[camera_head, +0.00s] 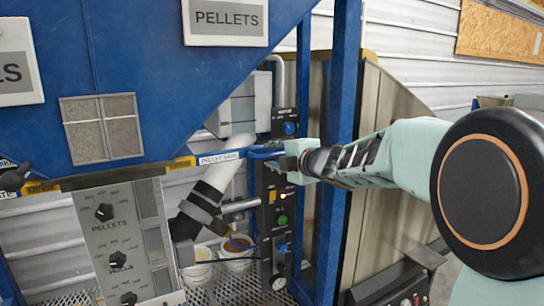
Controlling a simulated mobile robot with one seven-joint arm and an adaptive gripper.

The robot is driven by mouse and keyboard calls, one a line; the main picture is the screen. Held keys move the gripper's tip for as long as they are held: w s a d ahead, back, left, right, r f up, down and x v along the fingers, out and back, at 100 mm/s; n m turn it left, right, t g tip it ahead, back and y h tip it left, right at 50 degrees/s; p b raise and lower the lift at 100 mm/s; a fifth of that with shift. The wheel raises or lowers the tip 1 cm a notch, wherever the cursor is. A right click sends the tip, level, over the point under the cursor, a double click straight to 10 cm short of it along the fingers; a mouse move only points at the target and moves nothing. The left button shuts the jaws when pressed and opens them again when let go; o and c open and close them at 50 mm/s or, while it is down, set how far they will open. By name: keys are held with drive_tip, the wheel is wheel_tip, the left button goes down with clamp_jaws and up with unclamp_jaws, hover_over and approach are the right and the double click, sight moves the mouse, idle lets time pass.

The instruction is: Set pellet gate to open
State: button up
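The pellet gate (219,158) shows as a white label reading "PELLET GATE" on a narrow bar under the blue hopper. A yellow label (180,163) lies at the bar's left end; its text is too small to read. A blue piece (262,153) continues the bar to the right, towards my gripper. My gripper (292,160) is at the right end of this piece, in front of a blue post. It seems to overlap or touch the blue piece, but I cannot tell whether it grips it. Its fingertips are small and partly hidden, so its opening is unclear.
A grey panel with PELLETS and HULLS knobs (118,243) stands at lower left. A black control box (277,215) with buttons hangs below my gripper. A blue post (338,130) stands close beside it. White buckets (236,262) sit below the pipe.

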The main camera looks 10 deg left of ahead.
drive_tip(key=shift+a, duration=0.2)
drive_tip(key=shift+s+d, duration=0.1)
drive_tip(key=shift+s, duration=0.05)
drive_tip(key=v, duration=1.2)
